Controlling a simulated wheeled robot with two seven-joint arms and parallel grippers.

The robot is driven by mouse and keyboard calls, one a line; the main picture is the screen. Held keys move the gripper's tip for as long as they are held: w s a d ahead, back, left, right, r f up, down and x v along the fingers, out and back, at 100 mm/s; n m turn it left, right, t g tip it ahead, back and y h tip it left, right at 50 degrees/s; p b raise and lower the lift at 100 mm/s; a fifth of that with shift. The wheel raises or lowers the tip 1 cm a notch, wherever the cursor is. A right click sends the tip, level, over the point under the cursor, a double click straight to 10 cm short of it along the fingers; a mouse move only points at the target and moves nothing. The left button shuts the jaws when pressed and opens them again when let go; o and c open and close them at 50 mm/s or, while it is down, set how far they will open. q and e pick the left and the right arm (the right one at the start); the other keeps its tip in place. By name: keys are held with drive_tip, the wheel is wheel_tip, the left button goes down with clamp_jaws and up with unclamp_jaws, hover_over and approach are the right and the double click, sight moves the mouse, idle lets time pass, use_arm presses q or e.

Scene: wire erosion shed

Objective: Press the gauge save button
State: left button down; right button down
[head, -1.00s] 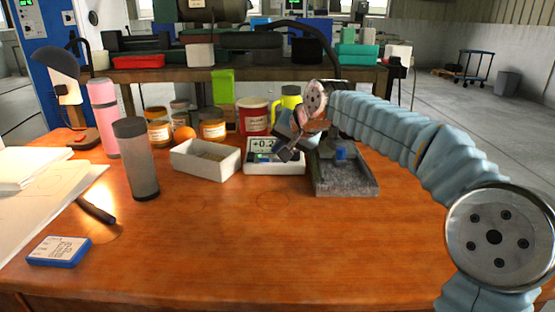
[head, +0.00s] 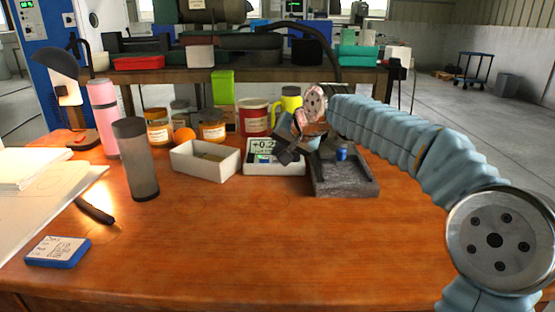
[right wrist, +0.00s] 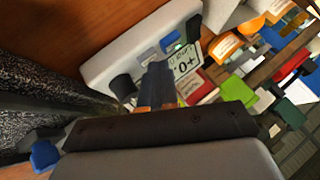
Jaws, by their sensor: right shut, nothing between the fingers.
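The gauge is a white box with a lit display reading "+0.2" (head: 264,145), on the bench next to a dark granite-like stand. In the right wrist view its white case (right wrist: 105,65) carries a row of small buttons by the display, including a blue-grey button (right wrist: 172,41). I cannot read which one is the save button. My right gripper (head: 286,157) is shut and empty, over the right end of the gauge. In the right wrist view its fingertips (right wrist: 157,72) overlap the button row and hide part of it; contact cannot be told. My left gripper is not in view.
The granite stand (head: 330,186) with a blue part (head: 342,153) is right of the gauge. A white open tray (head: 205,172) is close on its left. Jars and a yellow mug (head: 290,100) stand behind.

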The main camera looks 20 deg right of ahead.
drive_tip(key=shift+r+p, duration=0.75)
wheel_tip(320, 180, up, 5)
drive_tip(key=p, duration=0.4)
drive_tip(key=shift+r+p, duration=0.1)
drive_tip(key=shift+p, duration=0.25)
idle(0.7)
